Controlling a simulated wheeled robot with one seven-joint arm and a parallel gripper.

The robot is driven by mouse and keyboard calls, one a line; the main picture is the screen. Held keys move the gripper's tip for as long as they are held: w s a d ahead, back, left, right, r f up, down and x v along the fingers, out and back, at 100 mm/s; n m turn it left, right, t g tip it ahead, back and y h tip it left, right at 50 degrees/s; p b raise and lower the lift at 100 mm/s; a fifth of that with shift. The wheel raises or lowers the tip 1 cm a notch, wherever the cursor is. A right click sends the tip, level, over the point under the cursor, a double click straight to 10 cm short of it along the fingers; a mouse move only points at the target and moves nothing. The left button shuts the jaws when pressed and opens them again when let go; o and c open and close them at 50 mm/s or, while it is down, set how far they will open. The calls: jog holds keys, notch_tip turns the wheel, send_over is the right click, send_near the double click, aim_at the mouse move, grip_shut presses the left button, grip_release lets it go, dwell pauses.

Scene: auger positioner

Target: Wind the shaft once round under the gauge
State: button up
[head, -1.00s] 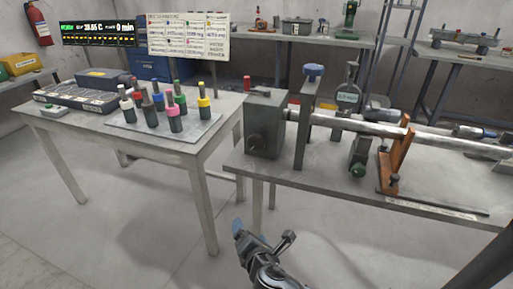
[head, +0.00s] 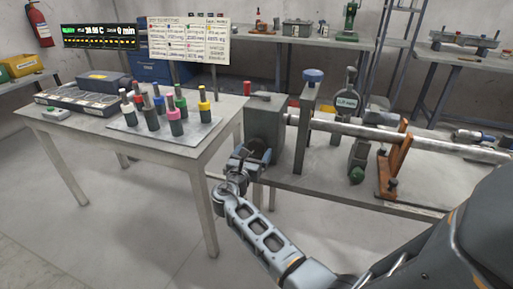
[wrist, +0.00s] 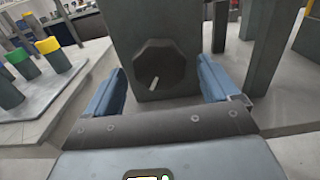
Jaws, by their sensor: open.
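A long steel shaft (head: 420,142) runs level from the grey headstock block (head: 266,118) to the right, over an orange support (head: 392,160). The gauge (head: 347,101), with a digital readout, stands by the shaft on a grey stand; its digits are too small to read surely. The block's front carries a dark octagonal knob (wrist: 159,66) with a pale mark pointing down and slightly left, seen in the wrist view. My gripper (wrist: 168,88) is open, with one blue finger either side of the knob and apart from it.
Several colour-topped cylinders (head: 176,122) stand on a plate on the left table (head: 190,153). A post with a blue knob (head: 312,76) rises just right of the block. The floor (head: 150,225) in front of the left table is clear.

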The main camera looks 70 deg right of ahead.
jog(key=shift+w+d, duration=0.15)
jog(key=shift+d, duration=1.3)
jog(key=shift+c, duration=0.2)
jog(key=c, duration=1)
